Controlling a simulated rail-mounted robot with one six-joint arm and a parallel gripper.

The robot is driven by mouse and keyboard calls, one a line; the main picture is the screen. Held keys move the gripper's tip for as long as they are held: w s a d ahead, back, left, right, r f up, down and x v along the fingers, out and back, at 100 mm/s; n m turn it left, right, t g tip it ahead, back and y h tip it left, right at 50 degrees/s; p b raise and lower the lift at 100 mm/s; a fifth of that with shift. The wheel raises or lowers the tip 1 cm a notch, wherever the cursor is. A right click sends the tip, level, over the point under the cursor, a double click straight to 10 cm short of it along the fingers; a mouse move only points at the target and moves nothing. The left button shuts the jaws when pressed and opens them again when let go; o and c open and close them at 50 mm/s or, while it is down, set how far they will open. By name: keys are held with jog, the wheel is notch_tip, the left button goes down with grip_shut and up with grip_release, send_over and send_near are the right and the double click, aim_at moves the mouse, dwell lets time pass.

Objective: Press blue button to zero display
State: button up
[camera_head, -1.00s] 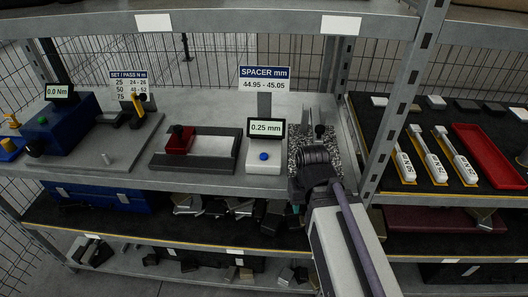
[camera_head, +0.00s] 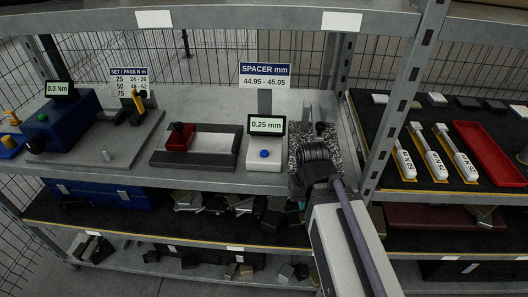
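A blue SPACER mm sign (camera_head: 265,76) stands behind the display. A speckled granite block (camera_head: 331,140) with a stand lies behind my wrist. A dark tray with a red block (camera_head: 181,138) sits left of the unit. A metal upright (camera_head: 398,100) stands to the right.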

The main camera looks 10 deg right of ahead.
grip_shut()
dwell(1.2)
